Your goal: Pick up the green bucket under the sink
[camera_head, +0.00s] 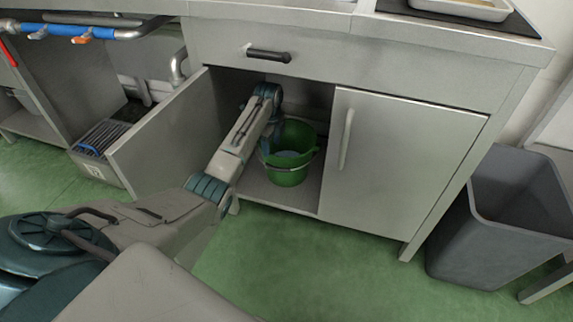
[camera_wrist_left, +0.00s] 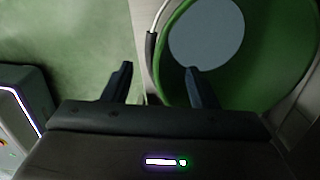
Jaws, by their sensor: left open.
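The green bucket (camera_head: 290,177) stands upright on the floor of the cabinet, behind the open left door. It also fills the upper right of the left wrist view (camera_wrist_left: 275,60), with a grey-blue disc at its bottom. My left arm reaches into the cabinet, and my left gripper (camera_head: 266,146) is at the bucket's left side, partly hidden by the arm. In the left wrist view the gripper (camera_wrist_left: 158,72) is open. The wire handle with its dark grip (camera_wrist_left: 151,46) and the bucket's rim show between the fingers; the right finger overlaps the inside. Contact cannot be told. My right gripper is out of view.
The open left door (camera_head: 165,135) stands left of my arm; the right door (camera_head: 395,155) is shut. A grey bin (camera_head: 500,225) stands right of the cabinet. A dark crate (camera_head: 92,140) is at the left. Green floor in front is clear.

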